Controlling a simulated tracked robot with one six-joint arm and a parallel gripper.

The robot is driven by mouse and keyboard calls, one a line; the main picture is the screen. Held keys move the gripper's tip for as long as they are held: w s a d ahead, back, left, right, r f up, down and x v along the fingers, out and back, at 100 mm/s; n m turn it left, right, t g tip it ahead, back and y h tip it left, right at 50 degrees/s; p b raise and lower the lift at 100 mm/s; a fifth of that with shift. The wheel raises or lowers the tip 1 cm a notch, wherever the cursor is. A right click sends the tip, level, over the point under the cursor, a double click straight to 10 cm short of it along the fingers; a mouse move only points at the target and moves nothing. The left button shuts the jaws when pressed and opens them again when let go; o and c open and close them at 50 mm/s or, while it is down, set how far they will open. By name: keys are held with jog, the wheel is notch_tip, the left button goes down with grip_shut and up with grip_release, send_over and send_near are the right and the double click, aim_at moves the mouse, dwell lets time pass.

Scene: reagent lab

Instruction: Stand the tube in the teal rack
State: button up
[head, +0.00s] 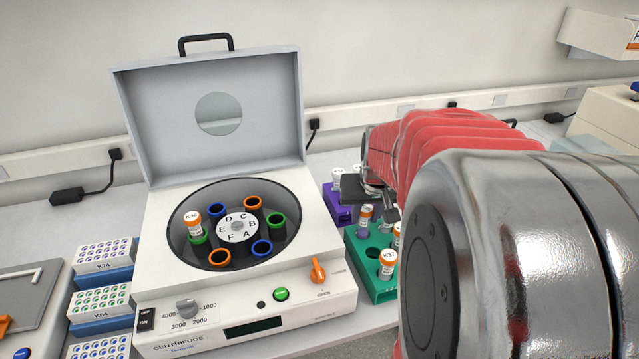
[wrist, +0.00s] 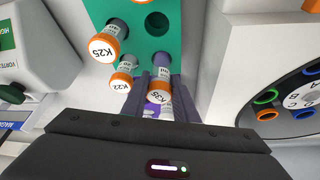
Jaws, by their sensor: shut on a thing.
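My gripper (head: 375,208) is shut on an orange-capped tube (head: 365,217); in the wrist view the tube's cap (wrist: 158,95) reads K35 and sits between the two dark fingers. The tube looks roughly upright in the head view, at the back left of the teal rack (head: 377,293). I cannot tell whether its lower end is inside a hole or above it. The teal rack also shows in the wrist view (wrist: 190,20), with an empty hole (wrist: 157,23). Other orange-capped tubes (head: 388,263) stand in the rack. My arm hides the rack's right side in the head view.
A centrifuge (head: 250,300) with its lid open stands left of the rack, one tube (head: 193,222) in its rotor. A purple rack (head: 336,203) with white-capped tubes is behind the teal rack.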

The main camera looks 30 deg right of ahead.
jog(key=shift+f, duration=0.6)
jog(key=shift+f, duration=0.3)
jog(key=o, duration=1)
jog(key=shift+c, duration=0.2)
jog(key=shift+o, duration=0.6)
jog(key=o, duration=0.5)
jog(key=shift+c, duration=0.2)
jog(key=shift+r, duration=4)
